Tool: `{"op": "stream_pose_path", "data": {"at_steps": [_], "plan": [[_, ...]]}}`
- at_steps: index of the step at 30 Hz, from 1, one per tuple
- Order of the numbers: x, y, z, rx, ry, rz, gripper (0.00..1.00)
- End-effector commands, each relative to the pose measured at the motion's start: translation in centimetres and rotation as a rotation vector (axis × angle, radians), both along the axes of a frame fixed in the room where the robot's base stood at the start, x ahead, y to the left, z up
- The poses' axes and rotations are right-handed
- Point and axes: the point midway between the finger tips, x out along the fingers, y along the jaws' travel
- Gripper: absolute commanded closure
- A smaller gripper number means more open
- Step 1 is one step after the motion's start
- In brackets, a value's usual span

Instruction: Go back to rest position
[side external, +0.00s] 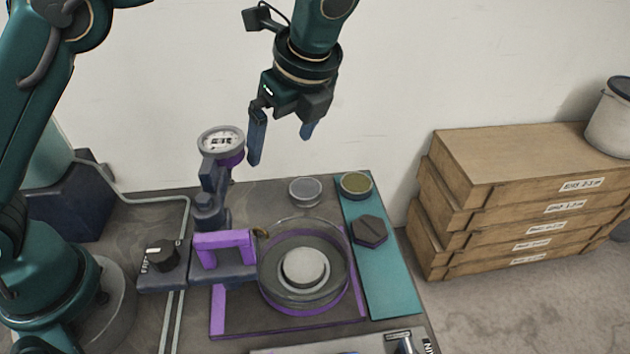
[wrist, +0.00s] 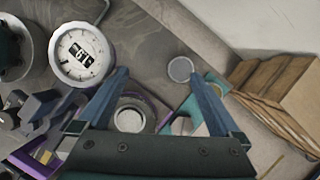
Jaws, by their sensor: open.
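My gripper (side external: 282,142) hangs in the air above the far part of the bench, with its two blue fingers apart and nothing between them. In the wrist view my gripper (wrist: 162,88) also shows open, with the bench top visible between the fingers. Below it are a purple lever handle (side external: 224,240) on a dark block and a round dial gauge (side external: 221,141) on a post. The gauge face also shows in the wrist view (wrist: 82,54). My gripper touches none of them.
A clear round dish (side external: 262,290) stands in a purple frame on the bench. A teal strip (side external: 388,275) holds a dark hexagonal piece (side external: 369,231) and a small round tin (side external: 356,185). A black knob (side external: 161,255) is at left. Wooden boxes (side external: 500,165) are stacked right of the bench.

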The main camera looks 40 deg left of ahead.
Motion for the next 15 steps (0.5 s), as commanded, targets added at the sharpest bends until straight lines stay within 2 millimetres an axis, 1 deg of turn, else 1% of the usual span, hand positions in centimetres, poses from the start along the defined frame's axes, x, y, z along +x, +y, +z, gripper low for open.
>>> {"op": "stream_pose_path", "data": {"at_steps": [1, 6, 11, 15], "plan": [[0.5, 1.0, 0.2, -0.001, -0.001, 0.030, 0.00], [1.6, 3.9, 0.9, -0.001, 0.000, 0.119, 0.00], [0.9, 6.7, 2.0, -0.002, -0.001, 0.295, 0.00], [-0.2, 8.9, 3.0, -0.002, 0.000, 0.471, 0.00]]}}
